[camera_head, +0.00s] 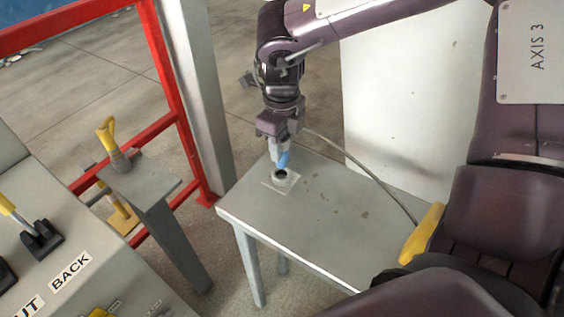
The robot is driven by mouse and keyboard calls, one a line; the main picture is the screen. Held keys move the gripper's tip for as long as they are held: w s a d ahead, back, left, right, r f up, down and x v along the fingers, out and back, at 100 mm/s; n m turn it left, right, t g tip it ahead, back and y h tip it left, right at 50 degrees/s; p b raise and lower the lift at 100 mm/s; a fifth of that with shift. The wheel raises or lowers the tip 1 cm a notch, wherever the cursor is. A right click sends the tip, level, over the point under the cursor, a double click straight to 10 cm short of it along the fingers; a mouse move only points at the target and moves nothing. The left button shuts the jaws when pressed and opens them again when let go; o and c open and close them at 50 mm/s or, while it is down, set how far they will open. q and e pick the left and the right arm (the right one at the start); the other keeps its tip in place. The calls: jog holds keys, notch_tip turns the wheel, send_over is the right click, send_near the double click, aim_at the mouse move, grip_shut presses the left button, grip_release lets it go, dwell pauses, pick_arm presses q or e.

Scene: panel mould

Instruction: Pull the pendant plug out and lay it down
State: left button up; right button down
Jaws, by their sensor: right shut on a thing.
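My right gripper (279,140) hangs from above over the grey table and is shut on the pendant plug (283,159), which shows blue below the jaws. A grey cable (362,168) runs from behind the gripper down to the right. Directly under the plug is a round socket (281,181) on a light square plate on the table, with its dark opening partly in sight. The plug's lower end is right at or just above the socket's rim; I cannot tell whether its tip is still inside. My left gripper is not in view.
The grey table (297,233) is clear to the front and right of the socket. A red rail frame (168,70) and grey post stand left. A yellow-handled lever (107,137) is on a pedestal. A control console (75,270) fills the lower left. A white panel (405,100) stands behind.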

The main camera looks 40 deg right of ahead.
jog(key=shift+r, duration=0.1)
jog(key=shift+r+p, duration=1.1)
jog(key=shift+r, duration=0.85)
jog(key=shift+f, duration=0.15)
jog(key=shift+f+b, duration=1.85)
jog(key=shift+f, duration=1.35)
jog(key=shift+r, duration=0.15)
